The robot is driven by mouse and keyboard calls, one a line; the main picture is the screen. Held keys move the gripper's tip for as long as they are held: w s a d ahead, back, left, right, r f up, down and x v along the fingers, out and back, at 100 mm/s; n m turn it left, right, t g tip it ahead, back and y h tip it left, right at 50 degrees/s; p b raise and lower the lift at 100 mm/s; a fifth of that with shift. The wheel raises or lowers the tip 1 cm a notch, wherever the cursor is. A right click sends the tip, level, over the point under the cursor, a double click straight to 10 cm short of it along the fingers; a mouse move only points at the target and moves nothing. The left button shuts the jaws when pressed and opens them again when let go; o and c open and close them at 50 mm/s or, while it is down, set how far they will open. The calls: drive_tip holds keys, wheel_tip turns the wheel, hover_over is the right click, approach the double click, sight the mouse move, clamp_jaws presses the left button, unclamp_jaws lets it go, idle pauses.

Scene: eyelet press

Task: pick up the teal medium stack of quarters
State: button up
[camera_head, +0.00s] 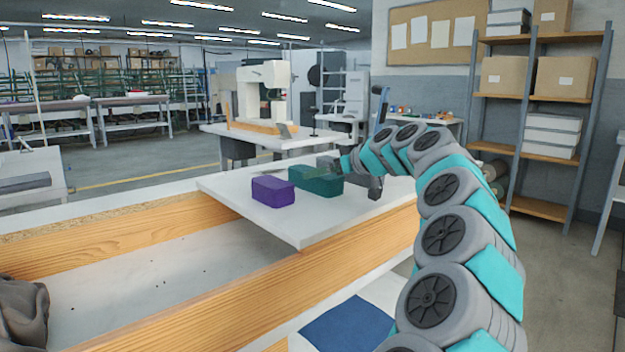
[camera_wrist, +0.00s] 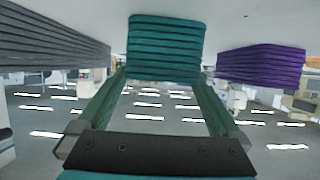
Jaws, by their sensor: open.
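The teal medium stack of quarters (camera_head: 318,183) lies on the white board between a purple stack and a grey one. In the wrist view the teal stack (camera_wrist: 166,48) shows ribbed layers, straight ahead between my finger ends. My gripper (camera_head: 322,171) is at the teal stack's back right in the head view, partly blending with it. In the wrist view my gripper (camera_wrist: 163,78) is open, with one green finger at each side of the stack. Whether the fingers touch it or reach past its near face, I cannot tell.
The grey stack (camera_head: 374,186), partly behind my arm, shows at left in the wrist view (camera_wrist: 55,42). The white board (camera_head: 300,228) is bare in front. A sewing machine (camera_head: 264,92) stands behind.

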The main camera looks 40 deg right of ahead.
drive_tip(key=x, duration=0.4)
drive_tip(key=shift+w+p, duration=0.35)
drive_tip(key=shift+p, duration=0.05)
drive_tip(key=shift+c, duration=0.2)
drive_tip(key=c, duration=1.5)
